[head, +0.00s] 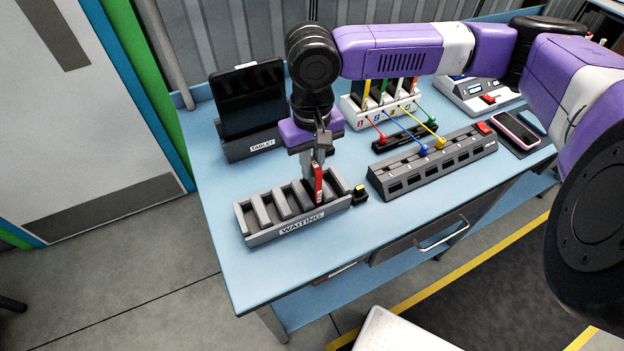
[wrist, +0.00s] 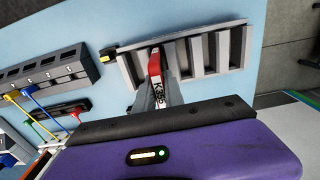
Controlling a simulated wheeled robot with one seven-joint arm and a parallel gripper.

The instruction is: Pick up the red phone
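The red phone (head: 319,184) stands on edge in the right part of the grey WAITING rack (head: 262,239). In the wrist view the red phone (wrist: 155,66) shows its red end and a white label with dark print. My gripper (head: 315,163) points down over the rack at the phone's upper part. In the wrist view the grey fingers of my gripper (wrist: 157,92) lie on both sides of the phone, very close to it. Whether they press on it cannot be told. The phone's lower part is hidden in its slot.
A small black and yellow item (head: 360,194) sits just right of the rack. A grey slotted dock (head: 432,163) stands further right, and a tablet in a stand (head: 250,105) behind. Coloured cables hang from a white unit. A pink-edged phone (head: 515,131) lies at far right.

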